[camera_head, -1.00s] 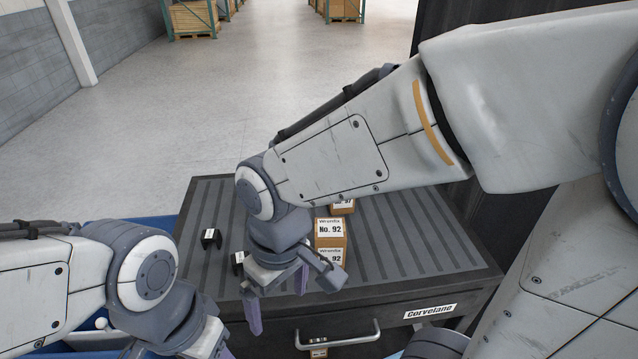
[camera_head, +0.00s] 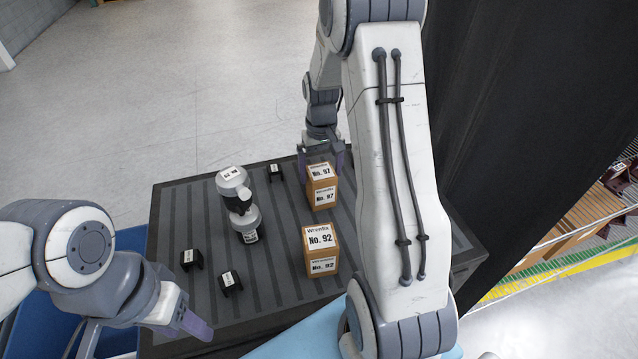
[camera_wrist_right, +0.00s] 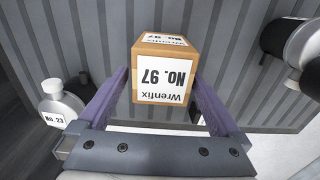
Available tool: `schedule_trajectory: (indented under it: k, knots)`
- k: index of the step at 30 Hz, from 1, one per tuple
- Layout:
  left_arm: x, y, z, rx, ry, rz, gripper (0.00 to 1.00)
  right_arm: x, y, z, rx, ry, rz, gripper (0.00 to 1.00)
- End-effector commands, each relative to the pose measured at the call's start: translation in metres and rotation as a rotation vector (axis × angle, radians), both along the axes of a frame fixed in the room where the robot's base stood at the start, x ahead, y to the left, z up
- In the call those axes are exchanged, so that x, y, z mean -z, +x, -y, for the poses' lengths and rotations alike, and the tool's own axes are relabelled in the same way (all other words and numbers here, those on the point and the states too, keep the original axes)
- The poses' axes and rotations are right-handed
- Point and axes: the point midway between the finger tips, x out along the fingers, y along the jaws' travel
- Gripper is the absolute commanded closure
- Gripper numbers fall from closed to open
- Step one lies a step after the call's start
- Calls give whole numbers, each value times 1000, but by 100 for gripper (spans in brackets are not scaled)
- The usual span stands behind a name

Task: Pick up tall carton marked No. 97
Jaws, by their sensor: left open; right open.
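The tall carton marked No. 97 (camera_head: 322,186) is a brown box with white Wrenfix labels, upright at the far side of the dark ribbed bench top. My right gripper (camera_head: 322,158) is open at its far side. In the right wrist view the carton (camera_wrist_right: 164,70) stands just ahead of the purple fingers of the right gripper (camera_wrist_right: 163,92), roughly centred between their tips. I cannot tell whether a finger touches it. My left gripper (camera_head: 140,335) is open and empty at the near left, over the bench edge.
A similar carton marked No. 92 (camera_head: 321,251) stands nearer on the bench top (camera_head: 175,225). A bottle marked No. 23 (camera_wrist_right: 62,106) shows in the wrist view.

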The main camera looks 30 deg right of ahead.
Motion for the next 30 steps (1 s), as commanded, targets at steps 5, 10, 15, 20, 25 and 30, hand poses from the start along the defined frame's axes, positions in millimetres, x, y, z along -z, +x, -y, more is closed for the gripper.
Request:
schedule_trajectory:
  k: [5, 10, 15, 20, 25, 30]
  knots:
    - [-7, 0, 0, 0, 0, 0, 50, 14, -3, -2, 0, 2, -4, 0]
    - [-14, 0, 0, 0, 0, 0, 50, 41, -6, -5, -2, 2, -3, 0]
    - [-16, 0, 0, 0, 0, 0, 50, 54, -4, -5, -4, 0, 1, 0]
    - [-15, 0, 0, 0, 0, 0, 50, 55, -4, -6, -4, 0, 2, 0]
    - [-15, 0, 0, 0, 0, 0, 50, 55, -4, -6, -5, 0, 2, 46]
    - [-15, 0, 0, 0, 0, 0, 50, 54, -3, -6, -5, -1, 3, 100]
